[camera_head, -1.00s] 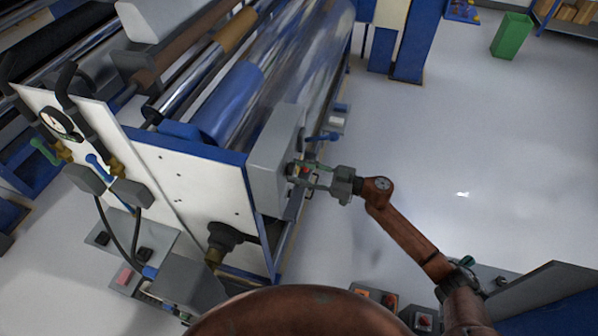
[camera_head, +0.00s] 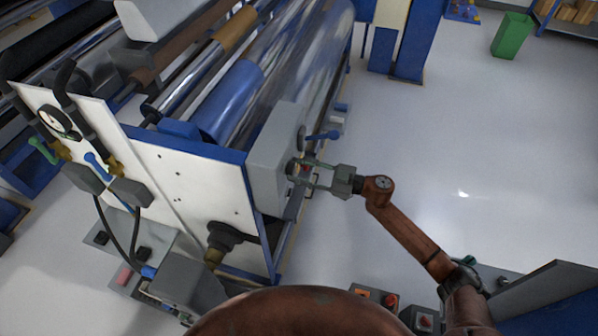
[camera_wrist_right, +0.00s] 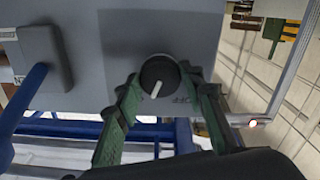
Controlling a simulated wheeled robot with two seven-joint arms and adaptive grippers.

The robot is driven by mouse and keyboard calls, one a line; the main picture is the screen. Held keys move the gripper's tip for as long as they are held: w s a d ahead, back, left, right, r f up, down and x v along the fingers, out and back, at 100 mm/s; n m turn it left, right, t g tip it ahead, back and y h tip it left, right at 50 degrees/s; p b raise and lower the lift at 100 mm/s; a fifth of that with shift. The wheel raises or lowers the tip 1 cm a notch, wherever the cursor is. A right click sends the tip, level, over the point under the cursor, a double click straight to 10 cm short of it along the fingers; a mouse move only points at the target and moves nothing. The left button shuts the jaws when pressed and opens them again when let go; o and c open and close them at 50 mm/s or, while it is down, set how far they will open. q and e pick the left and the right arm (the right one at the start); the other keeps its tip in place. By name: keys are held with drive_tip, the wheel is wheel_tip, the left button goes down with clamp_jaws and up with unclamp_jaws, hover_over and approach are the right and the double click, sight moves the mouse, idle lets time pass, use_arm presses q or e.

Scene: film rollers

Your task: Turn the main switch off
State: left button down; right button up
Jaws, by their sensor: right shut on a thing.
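The main switch appears as a round black knob (camera_wrist_right: 158,72) with a white pointer mark, on the face of a grey box (camera_head: 277,150) at the machine's end. In the right wrist view the mark points down and slightly left. My right gripper (camera_head: 296,171) reaches the box from the right in the head view. Its two green fingers (camera_wrist_right: 160,82) are shut on the knob, one on each side. In the head view the fingers largely hide the knob. My left gripper is not in view.
A blue lever (camera_head: 322,136) sticks out beside the box and also shows at the left of the wrist view (camera_wrist_right: 28,100). The blue-and-white machine frame (camera_head: 190,190) stands left of my gripper.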

drive_tip(key=n+b, duration=0.3)
drive_tip(key=n, duration=0.2)
drive_tip(key=shift+f+n, duration=0.15)
drive_tip(key=shift+n, duration=0.15)
drive_tip(key=shift+n+b, duration=1.7)
drive_tip(key=shift+n, duration=1.1)
drive_tip(key=o, duration=1.2)
drive_tip(key=shift+r, duration=0.2)
drive_tip(key=shift+c, duration=0.2)
